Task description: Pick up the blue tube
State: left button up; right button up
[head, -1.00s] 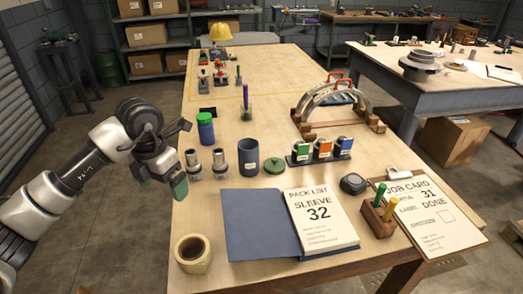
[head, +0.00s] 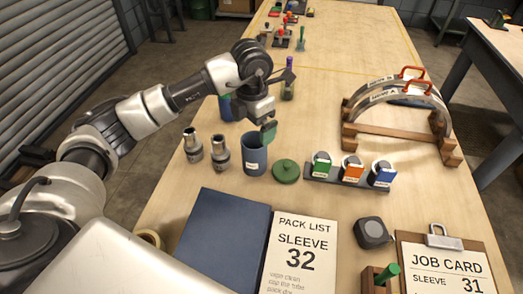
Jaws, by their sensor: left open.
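An open blue tube (head: 255,160) with a white label stands upright on the wooden table, left of a loose green lid (head: 286,171). A second blue container (head: 224,108), capped in green in the earlier view, stands behind it, mostly hidden by my left arm. My left gripper (head: 280,105) is open, with nothing seen between its fingers. Its lower, green-tipped finger overlaps the far rim of the open tube in the picture; I cannot tell whether they touch. My right gripper is not in view.
Two metal sleeves (head: 206,151) stand left of the tube. A rack (head: 350,176) with green, orange and blue labelled pieces is to the right, before a wooden cradle with metal arches (head: 400,115). An open pack list binder (head: 262,240) lies in front.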

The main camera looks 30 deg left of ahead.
aim_at(253, 144)
pick_arm(q)
jog(key=f+p, duration=0.1)
jog(key=f, duration=0.1)
jog(key=f+p, duration=0.1)
jog(key=f, duration=0.4)
jog(key=shift+w+a+p, duration=0.2)
jog(key=shift+w+p, duration=0.05)
jog(key=shift+p, duration=0.15)
jog(key=shift+f, duration=0.4)
jog(key=shift+c, duration=0.2)
jog(key=c, duration=1.2)
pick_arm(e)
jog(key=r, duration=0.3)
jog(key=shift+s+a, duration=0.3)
